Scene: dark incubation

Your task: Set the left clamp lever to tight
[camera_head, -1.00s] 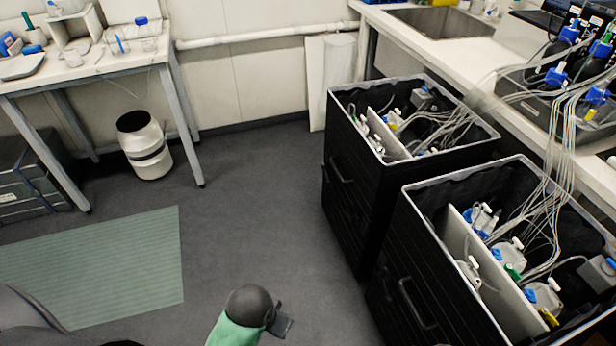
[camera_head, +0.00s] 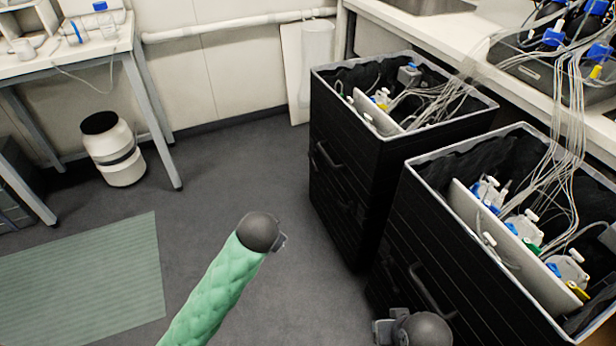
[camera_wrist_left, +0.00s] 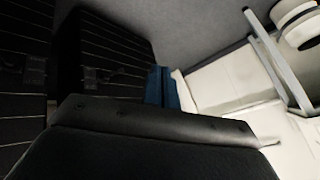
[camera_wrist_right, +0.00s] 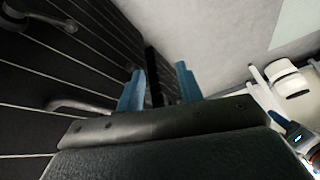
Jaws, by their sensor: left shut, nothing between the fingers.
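The clamp hardware shows small in the head view, in the near black bin (camera_head: 425,205) and the far black bin (camera_head: 335,140). White T-shaped handles, one of them a white handle (camera_head: 490,240), stand along a white panel (camera_head: 465,205) in the near bin. I cannot tell which is the left clamp lever or how it is set. My left gripper (camera_head: 282,242), on the green-sleeved arm, is over open floor left of the bins; its blue fingers (camera_wrist_left: 163,88) are together and empty. My right gripper (camera_head: 381,332) is low before the near bin; its blue fingers (camera_wrist_right: 158,88) are apart.
Many thin tubes (camera_head: 560,150) run from the bins up to a tray of blue-capped bottles (camera_head: 535,75) on the bench. A white bin (camera_head: 118,160) stands under the left table (camera_head: 110,60). The floor (camera_head: 220,190) between is clear.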

